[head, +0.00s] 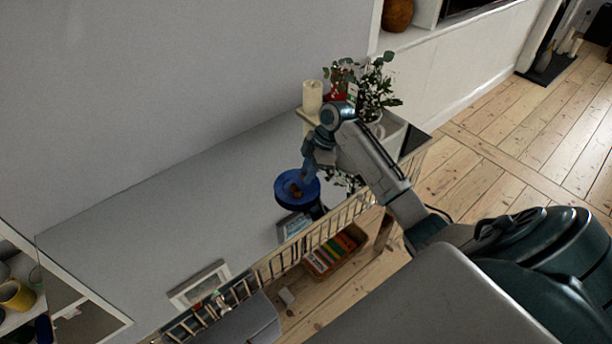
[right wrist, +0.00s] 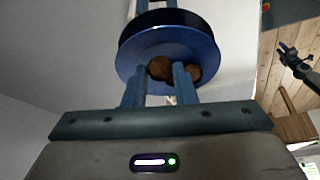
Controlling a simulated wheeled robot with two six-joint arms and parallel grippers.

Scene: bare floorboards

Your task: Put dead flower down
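My right gripper (head: 307,172) reaches down over a round blue dish-like top (head: 284,190) on a grey surface. In the right wrist view its two blue fingers (right wrist: 160,85) stand apart. Beyond them is the blue dish (right wrist: 135,52), with two brown rounded lumps (right wrist: 160,68) on it. The lumps may be the dead flower, but no stem or petals are clear. One fingertip overlaps the lumps in the picture; I cannot tell whether it touches. Nothing is clearly clamped between the fingers. My left gripper is not seen in the head view.
A leafy plant (head: 376,88) in a white pot and a cream candle (head: 312,97) stand behind my right wrist. A picture frame (head: 200,284) lies left. A slatted wooden rail (head: 290,253) and a basket (head: 335,252) are in front. Floor at right is clear.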

